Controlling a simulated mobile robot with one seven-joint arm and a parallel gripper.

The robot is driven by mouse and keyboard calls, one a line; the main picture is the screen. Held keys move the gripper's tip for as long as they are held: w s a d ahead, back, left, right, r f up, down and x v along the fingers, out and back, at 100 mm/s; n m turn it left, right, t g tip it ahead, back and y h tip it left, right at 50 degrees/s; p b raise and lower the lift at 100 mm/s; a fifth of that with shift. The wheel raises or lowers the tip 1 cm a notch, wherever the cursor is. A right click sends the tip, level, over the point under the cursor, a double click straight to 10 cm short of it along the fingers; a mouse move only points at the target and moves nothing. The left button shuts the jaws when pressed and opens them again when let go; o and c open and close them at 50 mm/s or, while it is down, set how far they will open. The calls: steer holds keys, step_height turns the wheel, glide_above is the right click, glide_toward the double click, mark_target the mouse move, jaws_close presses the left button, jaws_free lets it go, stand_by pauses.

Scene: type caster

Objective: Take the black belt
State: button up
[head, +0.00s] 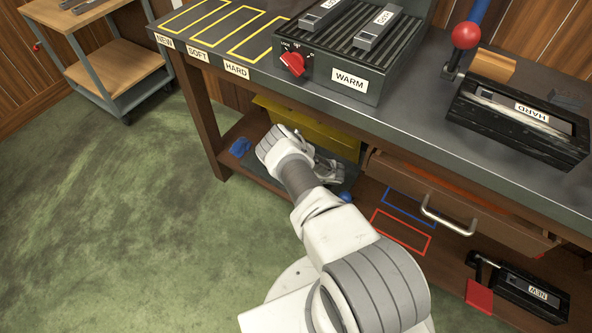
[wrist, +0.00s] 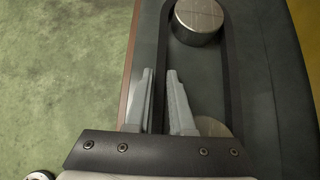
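The black belt (wrist: 233,85) is a loop in the wrist view. It runs around a silver cylinder (wrist: 199,18) at the top and toward a brass-coloured disc (wrist: 214,127) near my gripper. My gripper (wrist: 160,72) has one finger on each side of the belt's left strand, with a narrow dark gap between them. I cannot tell whether the fingers press on it. In the head view my gripper reaches to the lower shelf under the workbench, and my arm hides its fingers and most of the belt.
The workbench (head: 420,125) overhangs my arm. A yellow panel (head: 325,133) stands behind it. A drawer (head: 470,203) with a metal handle is to the right. A blue object (head: 240,147) lies on the shelf at left. Green floor (head: 110,220) is open at left.

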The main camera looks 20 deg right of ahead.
jaws_close()
stand_by(1.1)
